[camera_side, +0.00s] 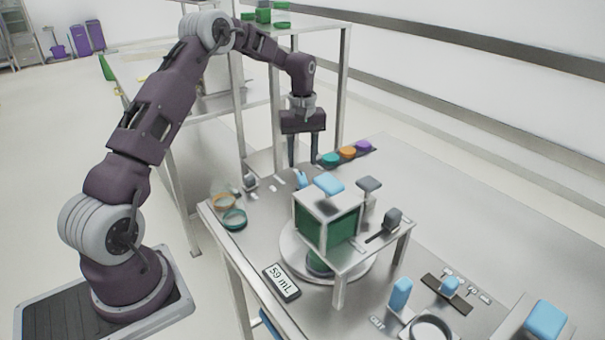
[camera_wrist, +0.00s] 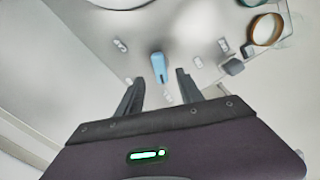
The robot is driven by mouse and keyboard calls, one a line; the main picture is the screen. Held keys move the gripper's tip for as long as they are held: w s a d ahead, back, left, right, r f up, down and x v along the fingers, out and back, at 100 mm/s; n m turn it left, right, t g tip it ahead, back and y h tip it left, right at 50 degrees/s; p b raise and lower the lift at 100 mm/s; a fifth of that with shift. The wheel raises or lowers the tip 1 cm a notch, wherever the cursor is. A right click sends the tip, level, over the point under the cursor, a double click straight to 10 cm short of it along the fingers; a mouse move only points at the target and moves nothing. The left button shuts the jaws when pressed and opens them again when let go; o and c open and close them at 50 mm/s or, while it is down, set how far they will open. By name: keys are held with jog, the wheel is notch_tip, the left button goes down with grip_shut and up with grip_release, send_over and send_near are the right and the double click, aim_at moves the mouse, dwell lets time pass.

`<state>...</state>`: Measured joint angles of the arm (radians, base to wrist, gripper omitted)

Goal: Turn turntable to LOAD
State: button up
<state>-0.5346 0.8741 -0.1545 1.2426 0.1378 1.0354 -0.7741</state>
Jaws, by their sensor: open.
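The turntable (camera_side: 290,255) is a round pale disc on the metal table, under a raised metal stand holding a green-sided box (camera_side: 325,222). A small blue lever (camera_side: 301,180) stands on the table behind it; the wrist view shows this lever (camera_wrist: 158,67) with small marked plates around it, their words too small to read. My gripper (camera_side: 303,163) points down above the lever, fingers apart and empty. In the wrist view my gripper (camera_wrist: 158,82) has the lever lying between and just beyond its fingertips. I cannot tell the height gap. A pale disc edge (camera_wrist: 122,3) shows at the top.
Teal, orange and purple round pieces (camera_side: 347,152) lie on a dark strip behind. Rings (camera_side: 234,219) and a small grey knob (camera_side: 250,182) are at the left. A display reading 59 mL (camera_side: 281,281) lies in front. Blue handles (camera_side: 400,293) are at the right.

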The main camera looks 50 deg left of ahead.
aim_at(303, 178)
notch_tip(303, 178, down, 6)
jog(key=shift+r, duration=0.2)
grip_shut()
jog(key=shift+r, duration=0.1)
jog(key=m, duration=0.6)
jog(key=shift+m, duration=0.3)
jog(key=m, duration=0.6)
dwell(0.5)
